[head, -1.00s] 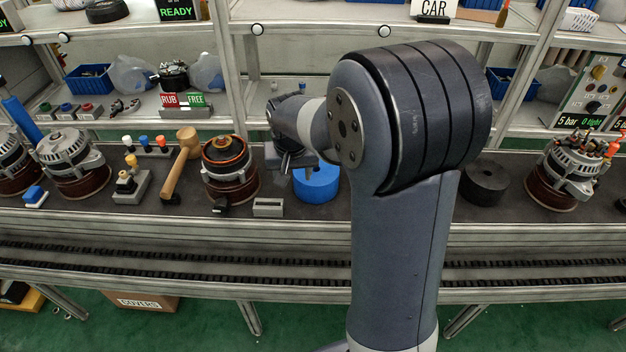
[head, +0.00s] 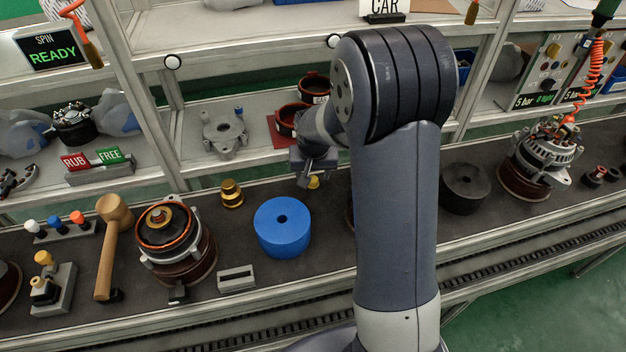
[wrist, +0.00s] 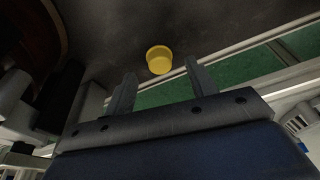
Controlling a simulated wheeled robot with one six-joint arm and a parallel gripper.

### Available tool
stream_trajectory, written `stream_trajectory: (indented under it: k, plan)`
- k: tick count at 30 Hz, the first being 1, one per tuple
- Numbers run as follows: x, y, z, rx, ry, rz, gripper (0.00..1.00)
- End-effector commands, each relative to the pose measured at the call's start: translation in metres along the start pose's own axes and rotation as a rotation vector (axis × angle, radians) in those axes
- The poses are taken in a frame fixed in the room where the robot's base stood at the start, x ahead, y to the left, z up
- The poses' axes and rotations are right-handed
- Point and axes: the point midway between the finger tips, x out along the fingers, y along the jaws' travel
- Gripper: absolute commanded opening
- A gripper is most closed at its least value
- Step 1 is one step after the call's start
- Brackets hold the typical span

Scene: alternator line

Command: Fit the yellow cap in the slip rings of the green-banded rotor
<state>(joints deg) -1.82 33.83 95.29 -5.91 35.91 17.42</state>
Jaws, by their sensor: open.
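A small yellow cap (head: 313,183) sits on the dark bench top, to the right of the blue cylinder and just below my gripper (head: 316,172) in the head view. In the wrist view the yellow cap (wrist: 159,60) lies just beyond and between the two fingertips, with bare bench around it. My gripper (wrist: 163,82) is open and empty, its fingers apart and not touching the cap. I can make out no green-banded rotor; my arm hides part of the bench.
A black cylinder (head: 465,188) and an alternator (head: 536,165) stand to the right. A shelf (head: 215,157) rises behind.

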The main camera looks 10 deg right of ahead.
Motion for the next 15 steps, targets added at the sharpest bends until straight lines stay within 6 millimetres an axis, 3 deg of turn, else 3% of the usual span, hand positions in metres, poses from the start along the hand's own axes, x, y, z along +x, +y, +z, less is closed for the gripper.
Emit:
stream_trajectory:
  k: [6, 15]
  plan:
    - [0.022, 0.001, 0.0, 0.0, -0.001, 0.0, 0.54]
    - [0.025, 0.001, 0.0, 0.0, 0.001, 0.0, 0.51]
